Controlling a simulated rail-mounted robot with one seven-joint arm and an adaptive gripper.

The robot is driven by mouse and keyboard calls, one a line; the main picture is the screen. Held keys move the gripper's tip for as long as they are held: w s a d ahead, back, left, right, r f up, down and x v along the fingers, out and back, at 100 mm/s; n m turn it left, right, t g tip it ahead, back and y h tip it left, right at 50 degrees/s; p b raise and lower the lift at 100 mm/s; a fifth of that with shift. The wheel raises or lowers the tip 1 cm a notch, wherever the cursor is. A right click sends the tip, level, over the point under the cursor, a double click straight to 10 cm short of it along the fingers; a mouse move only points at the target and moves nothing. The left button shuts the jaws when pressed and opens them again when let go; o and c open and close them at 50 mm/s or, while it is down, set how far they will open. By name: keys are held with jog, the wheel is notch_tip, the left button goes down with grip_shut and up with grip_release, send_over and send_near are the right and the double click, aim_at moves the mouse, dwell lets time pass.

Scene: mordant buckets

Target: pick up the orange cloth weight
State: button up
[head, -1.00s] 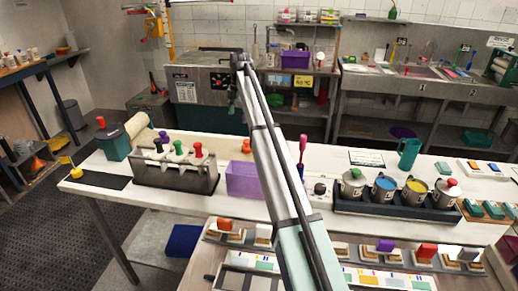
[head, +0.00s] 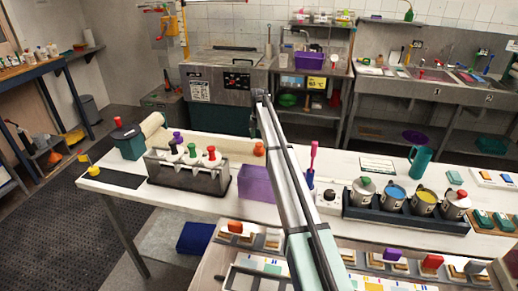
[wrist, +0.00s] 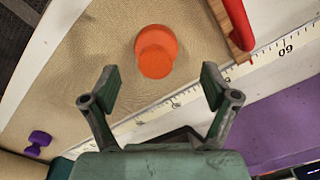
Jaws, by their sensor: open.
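The orange cloth weight (wrist: 157,52) is a round, knobbed piece resting on beige cloth in the wrist view, ahead of my gripper. It also shows in the head view (head: 259,149) as a small orange shape just left of my arm, on the far part of the white table. My gripper (wrist: 160,88) is open and empty in the wrist view. Its two dark green fingers are spread wider than the weight, which lies beyond the fingertips in the picture, between their lines. In the head view the gripper itself cannot be made out behind my arm.
A purple weight (wrist: 38,143) lies at the cloth's left. A ruler strip (wrist: 270,55) edges the cloth, with a red-handled tool (wrist: 238,22) beside it.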

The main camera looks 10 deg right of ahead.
aim_at(259, 149)
jog(key=shift+w+a+f+p, duration=0.15)
jog(key=shift+f+p, duration=0.6)
jog(key=shift+f, duration=0.6)
jog(key=shift+w+d+f+p, duration=0.1)
jog(key=shift+f+p, duration=0.6)
jog(key=shift+f, duration=0.65)
grip_shut()
